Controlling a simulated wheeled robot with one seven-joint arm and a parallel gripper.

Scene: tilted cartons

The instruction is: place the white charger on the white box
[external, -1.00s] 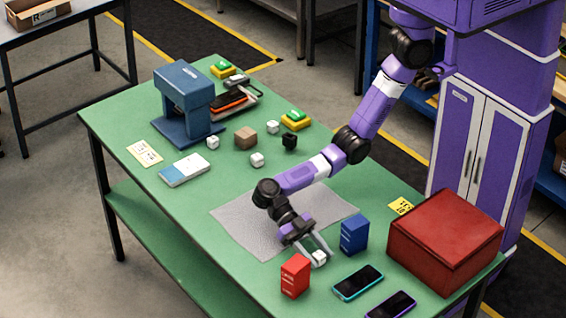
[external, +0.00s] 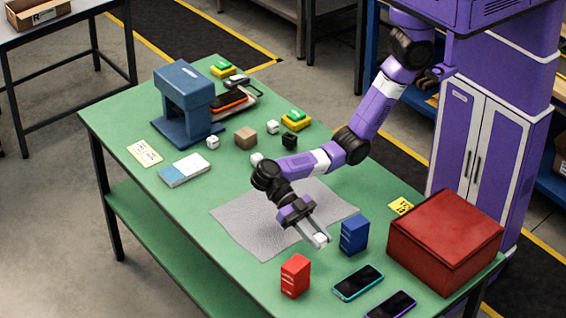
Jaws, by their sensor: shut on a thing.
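My gripper (external: 318,239) is shut on a small white charger (external: 321,240), shaped like a cube, held at the fingertips. It hangs above the front edge of the grey mat (external: 245,228), between the red carton and the blue carton. A flat white box (external: 184,169) with a blue part lies on the green table at the left, well away from my gripper. Its top is bare.
A red carton (external: 295,276) and a blue carton (external: 354,235) stand close to my gripper. Two phones (external: 358,283) and a large red box (external: 445,240) are at the right. A blue press-like stand (external: 187,100), several small cubes and a brown block (external: 246,138) are farther back.

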